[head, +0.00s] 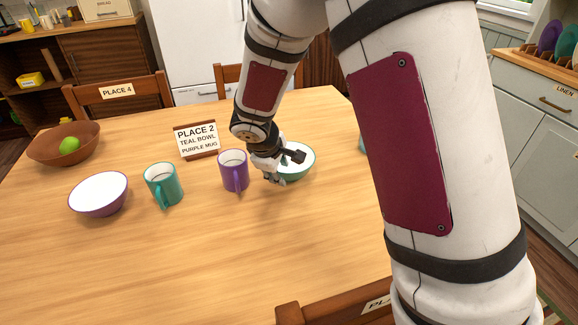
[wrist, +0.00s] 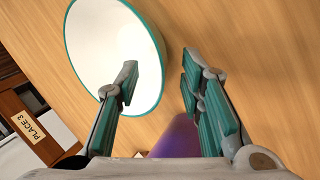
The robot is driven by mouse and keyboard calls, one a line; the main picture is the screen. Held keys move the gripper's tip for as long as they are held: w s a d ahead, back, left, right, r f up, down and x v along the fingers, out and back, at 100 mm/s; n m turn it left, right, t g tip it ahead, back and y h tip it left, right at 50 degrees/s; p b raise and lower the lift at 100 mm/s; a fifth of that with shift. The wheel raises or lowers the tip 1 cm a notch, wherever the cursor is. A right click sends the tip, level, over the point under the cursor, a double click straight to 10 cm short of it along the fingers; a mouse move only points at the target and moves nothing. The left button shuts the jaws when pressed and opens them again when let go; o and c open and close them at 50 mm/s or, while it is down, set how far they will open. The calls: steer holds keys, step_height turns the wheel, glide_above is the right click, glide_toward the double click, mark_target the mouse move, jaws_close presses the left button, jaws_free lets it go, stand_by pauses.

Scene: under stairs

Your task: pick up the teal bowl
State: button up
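The teal bowl (head: 302,167), white inside, sits upright on the table at the right of the place sign, partly hidden by my gripper (head: 280,170). In the wrist view, the teal bowl (wrist: 105,45) fills the upper left. My gripper (wrist: 160,70) is open there, with its left finger over the bowl's inside and its right finger outside the rim, above bare table. The near wall of the bowl lies between the fingers. I cannot tell whether either finger touches it.
A purple mug (head: 233,172) stands close left of my gripper, also below it in the wrist view (wrist: 176,140). A teal mug (head: 163,186), a purple bowl (head: 98,197) and a brown bowl (head: 50,150) with green fruit are farther left. A sign (head: 196,138) stands behind. The front table is clear.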

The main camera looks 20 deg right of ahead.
steer(key=x, duration=0.3)
steer(key=shift+w+f+b, duration=0.15)
steer(key=shift+f+b, duration=0.2)
steer(key=shift+f, duration=0.05)
jaws_close()
steer(key=shift+r, duration=0.1)
steer(key=shift+r, duration=0.1)
step_height(320, 180, up, 3)
steer(key=shift+r+p, duration=0.2)
steer(key=shift+p, duration=0.45)
steer(key=s+a, duration=0.1)
steer(key=s, duration=0.4)
steer(key=s+a+r+b, duration=0.1)
steer(key=s+a, duration=0.1)
steer(key=s, duration=0.3)
steer(key=s+a, duration=0.1)
steer(key=s, duration=0.4)
steer(key=shift+s+a+r+b, duration=0.15)
steer(key=shift+s+r+b, duration=0.05)
steer(key=shift+b, duration=0.15)
